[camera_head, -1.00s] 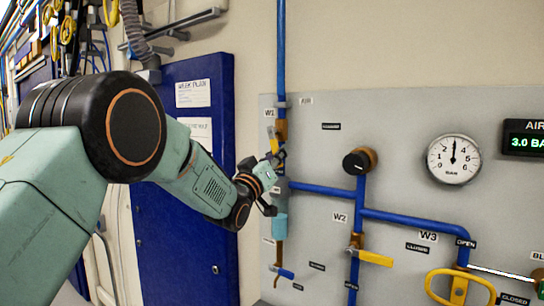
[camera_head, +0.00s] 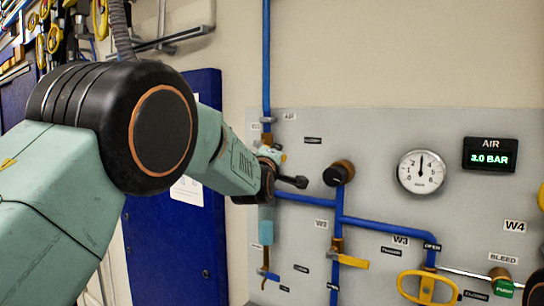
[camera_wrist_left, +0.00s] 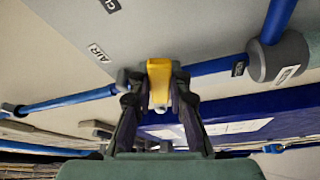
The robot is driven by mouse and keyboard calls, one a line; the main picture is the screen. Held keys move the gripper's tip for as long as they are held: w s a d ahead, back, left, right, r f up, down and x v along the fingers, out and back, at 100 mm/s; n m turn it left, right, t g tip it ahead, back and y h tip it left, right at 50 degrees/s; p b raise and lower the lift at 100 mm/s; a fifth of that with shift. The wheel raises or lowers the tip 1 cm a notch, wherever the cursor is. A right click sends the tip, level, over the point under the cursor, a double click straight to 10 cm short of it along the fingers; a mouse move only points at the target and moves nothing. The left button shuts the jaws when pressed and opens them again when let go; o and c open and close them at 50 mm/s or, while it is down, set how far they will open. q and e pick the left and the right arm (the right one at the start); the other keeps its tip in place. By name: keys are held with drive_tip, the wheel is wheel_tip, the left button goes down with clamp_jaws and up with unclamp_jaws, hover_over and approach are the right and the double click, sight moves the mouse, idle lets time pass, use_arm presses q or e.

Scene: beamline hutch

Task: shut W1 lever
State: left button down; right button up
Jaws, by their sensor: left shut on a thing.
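The W1 lever (camera_wrist_left: 159,85) shows yellow in the left wrist view, between the two dark fingers of my left gripper (camera_wrist_left: 158,98), which is shut on it. Behind it the blue pipe (camera_wrist_left: 85,97) runs across the picture. In the head view, my left gripper (camera_head: 280,170) is at the W1 valve, below the W1 label (camera_head: 257,127). My wrist and fingers hide most of the valve and lever there, so its exact angle to the pipe cannot be told. My right gripper is not in view.
Right of my gripper are a black knob (camera_head: 336,175), the W2 yellow lever (camera_head: 353,262), the W3 yellow handle (camera_head: 428,288) and a pressure gauge (camera_head: 421,172). A blue cabinet (camera_head: 170,250) stands left of the panel.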

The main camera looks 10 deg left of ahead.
use_arm(q)
drive_tip(key=shift+d+r+n+g+y+p, duration=0.15)
drive_tip(key=shift+r+n+g+p, duration=0.15)
drive_tip(key=shift+r+n, duration=0.5)
drive_tip(key=shift+r+n+g+y+p, duration=0.15)
drive_tip(key=shift+r+n+g, duration=0.25)
drive_tip(key=shift+n, duration=0.8)
drive_tip(key=c, duration=1.2)
unclamp_jaws()
drive_tip(key=shift+s+f, duration=0.1)
drive_tip(key=shift+s, duration=0.1)
drive_tip(key=s, duration=1.1)
drive_tip(key=shift+s+d, duration=0.3)
drive_tip(key=shift+s, duration=0.1)
drive_tip(key=shift+w, duration=0.1)
